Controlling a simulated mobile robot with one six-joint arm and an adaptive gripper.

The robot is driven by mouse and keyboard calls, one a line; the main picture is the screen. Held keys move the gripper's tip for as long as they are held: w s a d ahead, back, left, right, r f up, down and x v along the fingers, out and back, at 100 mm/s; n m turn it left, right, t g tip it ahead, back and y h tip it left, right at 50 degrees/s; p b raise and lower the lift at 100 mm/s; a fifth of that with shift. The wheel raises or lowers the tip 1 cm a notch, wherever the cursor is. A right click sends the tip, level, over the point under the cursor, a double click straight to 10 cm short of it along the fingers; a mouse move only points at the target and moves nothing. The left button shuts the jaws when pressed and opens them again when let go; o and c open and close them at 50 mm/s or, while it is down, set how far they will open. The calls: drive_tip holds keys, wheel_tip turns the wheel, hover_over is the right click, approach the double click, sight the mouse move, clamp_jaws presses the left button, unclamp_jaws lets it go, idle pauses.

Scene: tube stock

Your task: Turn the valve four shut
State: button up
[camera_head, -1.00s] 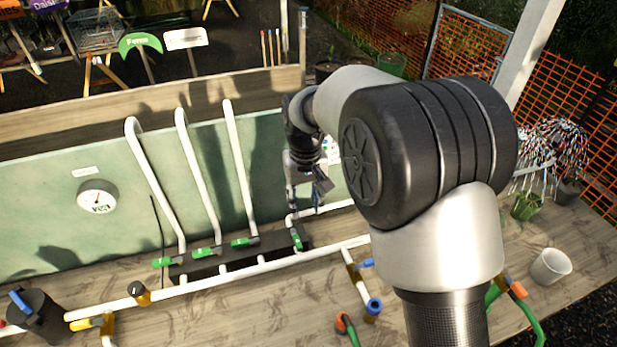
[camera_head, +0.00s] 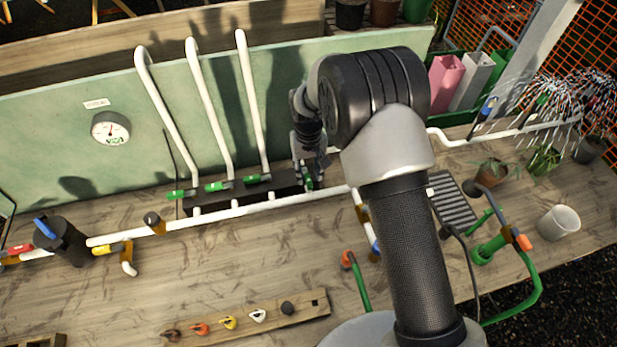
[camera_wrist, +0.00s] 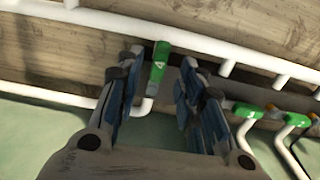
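Four green valve handles stand in a row on the dark manifold. The handle at the right end, valve four (camera_head: 309,183), points toward the front, unlike its neighbours. In the wrist view valve four's handle (camera_wrist: 159,64) shows a pale mark and lies upright in the picture between my fingers. My gripper (camera_wrist: 163,78) is open, one finger on each side of the handle, with gaps visible. In the head view my gripper (camera_head: 308,168) is right over this valve, and my arm hides part of it. Contact with the handle cannot be told.
The neighbouring green handles (camera_head: 258,179), (camera_head: 216,186) and (camera_head: 175,194) lie crosswise to their white riser pipes. A white pipe (camera_head: 225,214) runs along the manifold's front. A gauge (camera_head: 111,130) is on the green panel. The bench (camera_head: 210,265) is mostly clear in front.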

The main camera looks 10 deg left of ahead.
sight(308, 180)
drive_tip(key=shift+f, duration=1.7)
drive_tip(key=shift+c, duration=0.6)
clamp_jaws()
